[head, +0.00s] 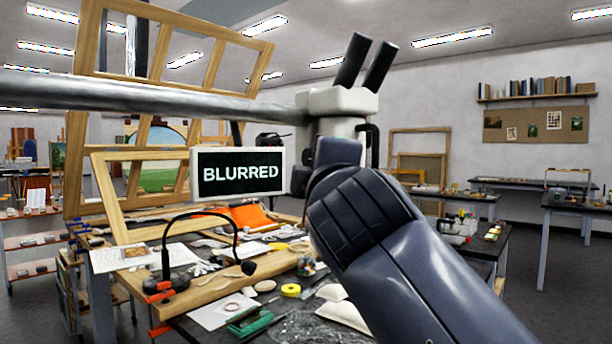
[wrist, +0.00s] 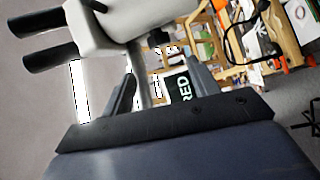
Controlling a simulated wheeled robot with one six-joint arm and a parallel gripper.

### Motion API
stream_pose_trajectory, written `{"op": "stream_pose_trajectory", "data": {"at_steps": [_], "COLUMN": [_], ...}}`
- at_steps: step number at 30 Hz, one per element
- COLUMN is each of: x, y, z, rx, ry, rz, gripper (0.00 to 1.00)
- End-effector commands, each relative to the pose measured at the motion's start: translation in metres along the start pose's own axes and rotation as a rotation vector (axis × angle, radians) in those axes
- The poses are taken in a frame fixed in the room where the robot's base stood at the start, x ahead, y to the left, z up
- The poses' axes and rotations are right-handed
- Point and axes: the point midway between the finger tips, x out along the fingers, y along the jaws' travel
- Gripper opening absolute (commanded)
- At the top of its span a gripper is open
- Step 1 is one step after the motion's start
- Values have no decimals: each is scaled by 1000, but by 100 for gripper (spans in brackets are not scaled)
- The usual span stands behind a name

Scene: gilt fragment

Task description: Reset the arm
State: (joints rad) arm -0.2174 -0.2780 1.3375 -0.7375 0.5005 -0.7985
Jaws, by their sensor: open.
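My arm (head: 375,230) rises from the lower right in the head view, its end in front of the white microscope head (head: 340,100). My gripper (wrist: 161,70) shows in the wrist view with its two dark fingers apart and nothing held between them. In the head view its fingers are hidden or cannot be made out against the arm and microscope. The microscope head, with two black eyepieces, also shows close at the upper left of the wrist view (wrist: 115,22).
A grey boom (head: 150,97) crosses the head view to the microscope. A screen (head: 240,172) reading "BLURRED" hangs left of my arm. The cluttered workbench (head: 190,295) below holds frames, a black gooseneck lamp (head: 237,225), papers and a yellow tape roll (head: 290,290). Open floor lies right.

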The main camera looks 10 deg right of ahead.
Motion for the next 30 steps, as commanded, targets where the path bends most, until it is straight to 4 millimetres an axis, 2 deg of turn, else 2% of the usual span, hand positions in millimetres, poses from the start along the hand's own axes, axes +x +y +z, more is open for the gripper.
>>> {"op": "stream_pose_trajectory", "data": {"at_steps": [4, 8, 21, 27, 30], "x": [6, 22, 93, 110, 108], "y": [1, 1, 1, 1, 3], "z": [0, 0, 0, 0, 0], "rx": [0, 0, -1, 0, -4], "ry": [-1, -2, -1, -1, -1], "rz": [0, -2, 0, 1, -5], "gripper": [57, 57, 57, 57, 57]}}
